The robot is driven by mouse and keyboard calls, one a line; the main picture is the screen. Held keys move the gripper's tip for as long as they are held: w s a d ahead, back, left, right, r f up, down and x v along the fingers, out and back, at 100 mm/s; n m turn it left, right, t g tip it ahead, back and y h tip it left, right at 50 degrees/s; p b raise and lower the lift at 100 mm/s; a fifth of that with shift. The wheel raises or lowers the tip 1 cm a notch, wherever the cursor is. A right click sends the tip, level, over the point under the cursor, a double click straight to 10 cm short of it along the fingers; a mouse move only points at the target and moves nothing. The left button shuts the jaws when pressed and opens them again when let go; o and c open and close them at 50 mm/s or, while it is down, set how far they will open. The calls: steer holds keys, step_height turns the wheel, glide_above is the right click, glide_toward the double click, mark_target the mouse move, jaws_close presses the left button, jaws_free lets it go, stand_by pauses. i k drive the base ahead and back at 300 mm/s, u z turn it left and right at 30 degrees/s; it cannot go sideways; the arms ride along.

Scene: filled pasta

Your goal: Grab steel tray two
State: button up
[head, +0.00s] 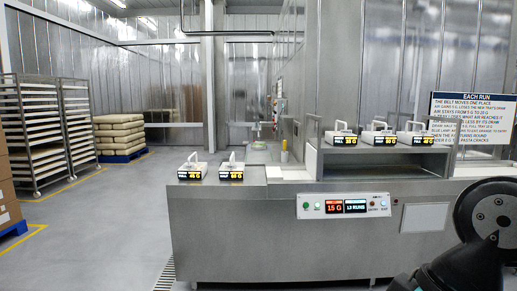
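Small metal trays with upright handles and dark, yellow-lettered labels stand on the steel machine. Two are on its left top: a left one (192,173) and a right one (232,172). Three more stand in a row on the raised shelf: a left one (341,138), a middle one (378,138) and a right one (414,138). The labels are too small to read surely, so I cannot tell which is steel tray two. Part of my dark arm shows at the lower right, apart from the trays. My gripper is not visible.
The steel machine (240,235) fills the middle, with a control panel (344,205) on its front. A sign (473,118) stands at the right. Rack trolleys (36,135), stacked sacks (119,133) and cartons (8,185) stand left. The floor (100,240) left of the machine is clear.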

mark_target(254, 144)
steer(key=u, duration=0.3)
steer(key=k, duration=0.45)
steer(key=u, duration=0.85)
steer(key=i, duration=4.8)
steer(key=z, duration=0.35)
steer(key=i, duration=2.25)
steer(key=z, duration=1.05)
steer(key=i, duration=2.1)
steer(key=z, duration=0.9)
steer(key=i, duration=1.1)
steer(key=z, duration=0.2)
